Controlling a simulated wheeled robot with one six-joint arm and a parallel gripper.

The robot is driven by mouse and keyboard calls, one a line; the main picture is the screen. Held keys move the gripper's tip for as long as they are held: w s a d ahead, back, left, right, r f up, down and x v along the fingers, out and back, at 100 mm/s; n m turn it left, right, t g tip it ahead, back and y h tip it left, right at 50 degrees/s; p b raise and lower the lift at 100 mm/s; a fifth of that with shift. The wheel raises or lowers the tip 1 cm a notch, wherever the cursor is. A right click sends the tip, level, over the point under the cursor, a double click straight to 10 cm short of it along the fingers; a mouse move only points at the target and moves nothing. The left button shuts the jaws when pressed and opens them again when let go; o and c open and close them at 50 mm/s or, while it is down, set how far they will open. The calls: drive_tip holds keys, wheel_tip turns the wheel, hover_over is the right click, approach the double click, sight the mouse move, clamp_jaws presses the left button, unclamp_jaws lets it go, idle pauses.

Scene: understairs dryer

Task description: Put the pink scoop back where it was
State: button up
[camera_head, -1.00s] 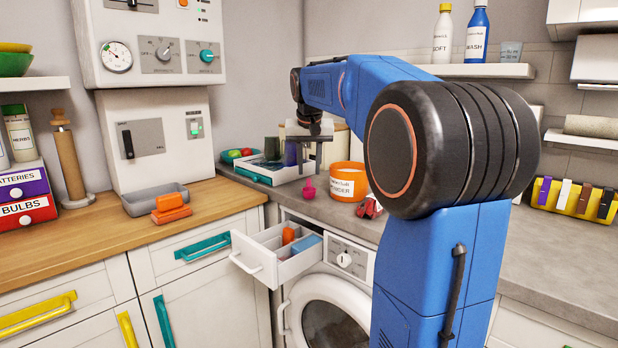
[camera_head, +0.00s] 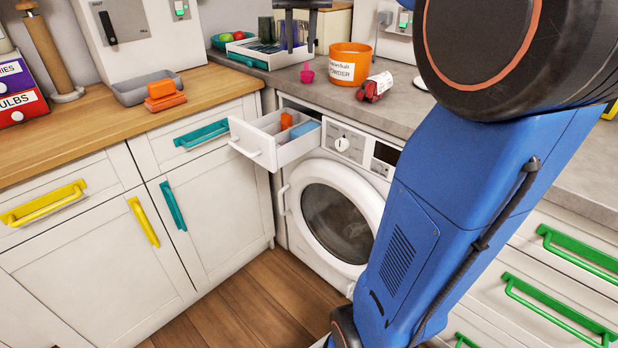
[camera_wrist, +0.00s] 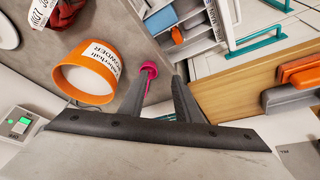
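The small pink scoop (camera_head: 307,75) is on the grey counter, left of the orange powder tub (camera_head: 350,68). It also shows in the wrist view (camera_wrist: 149,70), partly covered by a finger. My gripper (camera_head: 301,50) is above and slightly behind the scoop in the head view, its two dark fingers apart with nothing between them. In the wrist view my gripper (camera_wrist: 163,80) has one fingertip overlapping the scoop's handle; I cannot tell whether they touch. The tub's inside is hidden in the head view and looks pale in the wrist view (camera_wrist: 82,80).
A teal-trimmed tray (camera_head: 262,58) is behind the scoop. The washer's detergent drawer (camera_head: 272,140) is pulled out below the counter edge, with orange and blue items inside. A grey tray (camera_head: 147,88) sits on the wooden counter.

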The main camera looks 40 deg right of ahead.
drive_tip(key=s+a+f+n, duration=0.2)
drive_tip(key=s+a+f, duration=0.3)
drive_tip(key=s+f, duration=0.4)
drive_tip(key=s+a+f+n+y, duration=0.1)
drive_tip(key=s+a+f+n, duration=0.1)
drive_tip(key=s+a+f, duration=0.4)
drive_tip(key=s+a+f+n+y, duration=0.1)
drive_tip(key=s+a+f, duration=0.5)
drive_tip(key=s+f, duration=0.6)
drive_tip(key=shift+s+n+t, duration=0.35)
drive_tip(key=shift+n+t, duration=0.05)
drive_tip(key=shift+c, duration=0.2)
